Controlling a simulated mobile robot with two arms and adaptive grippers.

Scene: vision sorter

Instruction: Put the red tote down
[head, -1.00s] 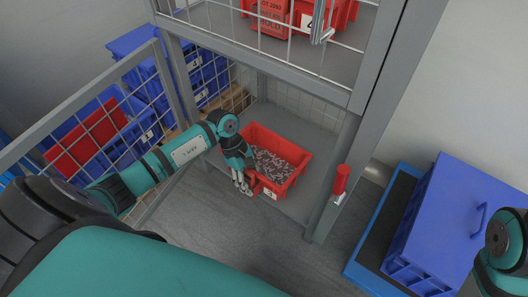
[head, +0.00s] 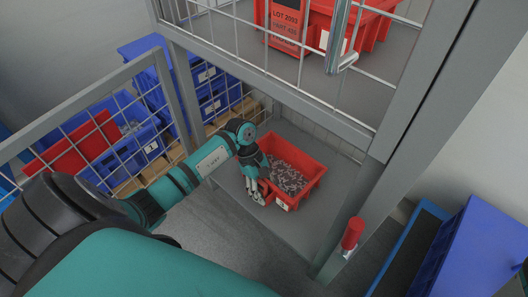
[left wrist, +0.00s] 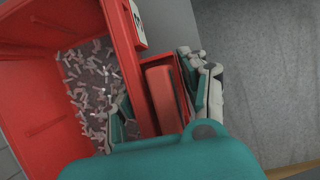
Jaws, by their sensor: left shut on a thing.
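The red tote (head: 308,186) is in the lower bay of the grey rack in the head view, full of small grey metal parts. It looks level, on or just above the grey shelf floor; I cannot tell whether it touches. My left gripper (head: 257,194) is shut on the tote's near left side. In the left wrist view, the fingers (left wrist: 165,105) straddle the red handle part on the outside of the tote's wall (left wrist: 128,65). My right gripper is out of view.
Rack posts (head: 345,225) and an upper shelf with red totes (head: 345,35) frame the bay. A red-capped handle (head: 352,233) stands at the right post. A mesh panel (head: 95,110) and blue totes (head: 130,150) are at left. A blue bin (head: 475,250) is at right.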

